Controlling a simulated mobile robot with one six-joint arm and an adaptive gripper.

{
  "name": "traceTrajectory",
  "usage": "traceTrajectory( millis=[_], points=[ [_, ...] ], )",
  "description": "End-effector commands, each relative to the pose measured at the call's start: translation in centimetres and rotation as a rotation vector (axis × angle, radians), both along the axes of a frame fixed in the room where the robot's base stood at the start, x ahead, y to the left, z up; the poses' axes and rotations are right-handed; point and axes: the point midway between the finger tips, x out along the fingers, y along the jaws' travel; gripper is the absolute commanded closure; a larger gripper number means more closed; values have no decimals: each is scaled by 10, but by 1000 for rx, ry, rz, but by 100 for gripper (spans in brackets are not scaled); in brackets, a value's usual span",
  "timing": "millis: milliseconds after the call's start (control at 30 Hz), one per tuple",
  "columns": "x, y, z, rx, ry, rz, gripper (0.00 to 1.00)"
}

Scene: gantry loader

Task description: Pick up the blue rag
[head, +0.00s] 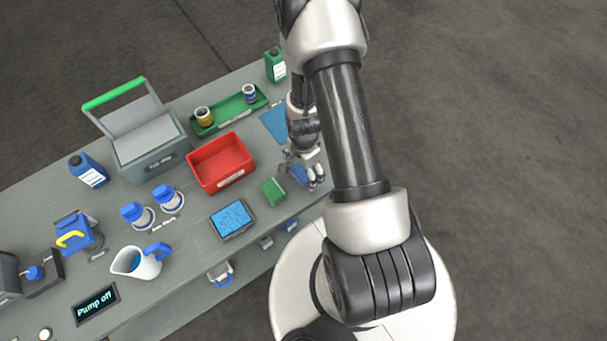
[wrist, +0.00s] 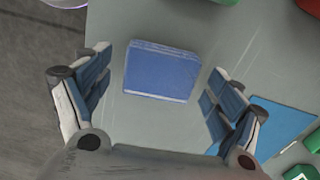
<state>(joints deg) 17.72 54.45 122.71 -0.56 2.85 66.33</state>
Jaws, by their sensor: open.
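The blue rag (wrist: 161,71) is a folded rectangular block lying on the grey bench top. In the wrist view it lies just beyond and between the two open fingers of my gripper (wrist: 155,100), with clear bench on both sides of it. In the head view my gripper (head: 305,178) is low over the right end of the bench, and the rag (head: 299,174) shows only partly beside the fingers. My gripper is open and holds nothing. I cannot tell its exact height above the bench.
A flat blue sheet (head: 274,124) lies close to my gripper. A green block (head: 273,191), a red bin (head: 238,183) and a tray with a blue surface (head: 231,219) stand to the left. A green tray (head: 206,130) holds small jars. The bench's end is near my gripper.

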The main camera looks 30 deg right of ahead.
Motion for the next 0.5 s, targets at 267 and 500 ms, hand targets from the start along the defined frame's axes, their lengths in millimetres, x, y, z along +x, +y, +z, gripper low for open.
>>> traceTrajectory(
  millis=[267, 500],
  points=[
    [0, 0, 0, 0, -1, 0, 18],
    [0, 0, 0, 0, 0, 0, 34]
  ],
)
